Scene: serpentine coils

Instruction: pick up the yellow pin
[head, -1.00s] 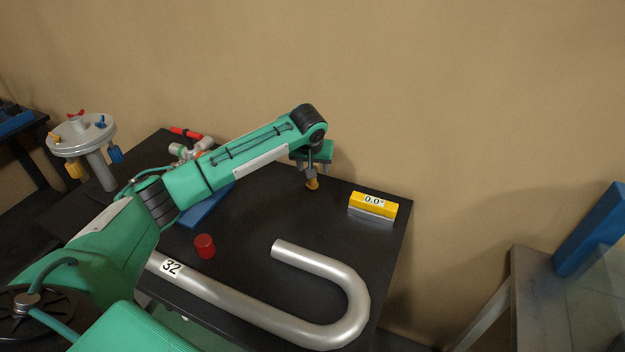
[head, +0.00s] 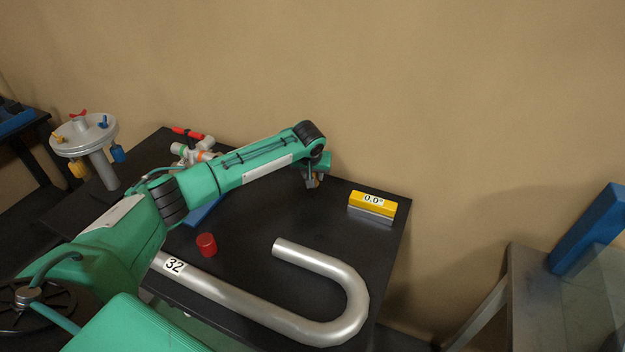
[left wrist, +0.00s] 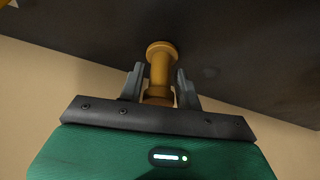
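The yellow pin (left wrist: 161,65) stands on the dark table top, with a round flange at its far end, in the left wrist view. In the head view only a small orange-yellow bit of it (head: 317,183) shows beside my gripper. My left gripper (left wrist: 160,80) has one finger on each side of the pin's shaft. Narrow gaps show between the fingers and the shaft, so it looks open. In the head view my left gripper (head: 313,182) is low at the table's back edge. My right gripper is not in view.
A silver bent tube (head: 350,290) labelled 32 lies along the front of the table. A red cylinder (head: 206,245), a blue piece (head: 205,212) and a yellow-grey gauge block (head: 372,205) stand around. A grey round stand (head: 85,135) is at the left.

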